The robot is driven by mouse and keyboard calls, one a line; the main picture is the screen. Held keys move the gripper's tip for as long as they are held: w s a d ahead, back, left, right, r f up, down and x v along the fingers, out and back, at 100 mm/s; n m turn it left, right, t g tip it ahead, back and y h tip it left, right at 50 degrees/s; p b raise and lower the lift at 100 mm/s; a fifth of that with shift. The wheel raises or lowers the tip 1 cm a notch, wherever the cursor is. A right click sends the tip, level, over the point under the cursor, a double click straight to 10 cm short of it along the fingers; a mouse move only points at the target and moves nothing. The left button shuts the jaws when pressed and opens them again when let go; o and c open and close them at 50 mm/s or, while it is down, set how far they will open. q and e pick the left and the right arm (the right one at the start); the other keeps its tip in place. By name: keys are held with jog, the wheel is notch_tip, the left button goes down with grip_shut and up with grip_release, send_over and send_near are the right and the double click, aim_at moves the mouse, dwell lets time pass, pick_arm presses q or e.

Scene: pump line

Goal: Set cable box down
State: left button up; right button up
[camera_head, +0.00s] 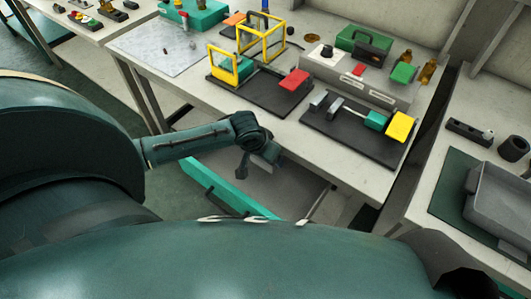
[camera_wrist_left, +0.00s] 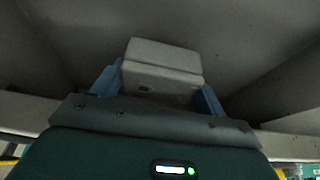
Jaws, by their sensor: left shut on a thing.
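My left gripper (camera_wrist_left: 160,82) is shut on the cable box (camera_wrist_left: 163,58), a pale grey block between two blue fingers in the left wrist view. In the head view my left gripper (camera_head: 260,157) is below the table's front edge, over the open drawer (camera_head: 225,188) with a teal front. The box cannot be made out clearly there. In the wrist view plain grey surfaces lie behind the box; whether it touches any of them I cannot tell. My right gripper is not in view.
Above the drawer, the table (camera_head: 190,83) bears a dark plate with yellow frames (camera_head: 262,38) and a red block (camera_head: 294,79). Another dark plate has a yellow block (camera_head: 401,126). A grey tray (camera_head: 497,199) is on the right bench. The drawer floor (camera_head: 285,186) looks mostly bare.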

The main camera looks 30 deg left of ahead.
pick_arm(q)
jog(key=shift+s+f, duration=0.25)
jog(key=shift+f, duration=0.3)
jog(key=o, duration=1)
jog(key=shift+s+d+f, duration=0.1)
jog(key=shift+s+f, duration=0.05)
jog(key=shift+f, duration=0.05)
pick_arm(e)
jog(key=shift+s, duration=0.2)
pick_arm(q)
jog(key=shift+r, duration=0.25)
jog(key=v, duration=0.4)
jog(key=p+v, duration=0.1)
jog(key=v, duration=0.3)
jog(key=w+p+v, duration=0.1)
jog(key=v, duration=0.3)
jog(key=shift+r, duration=0.65)
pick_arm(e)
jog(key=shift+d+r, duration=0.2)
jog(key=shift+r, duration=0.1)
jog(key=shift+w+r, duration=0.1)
pick_arm(q)
jog(key=shift+s, duration=0.1)
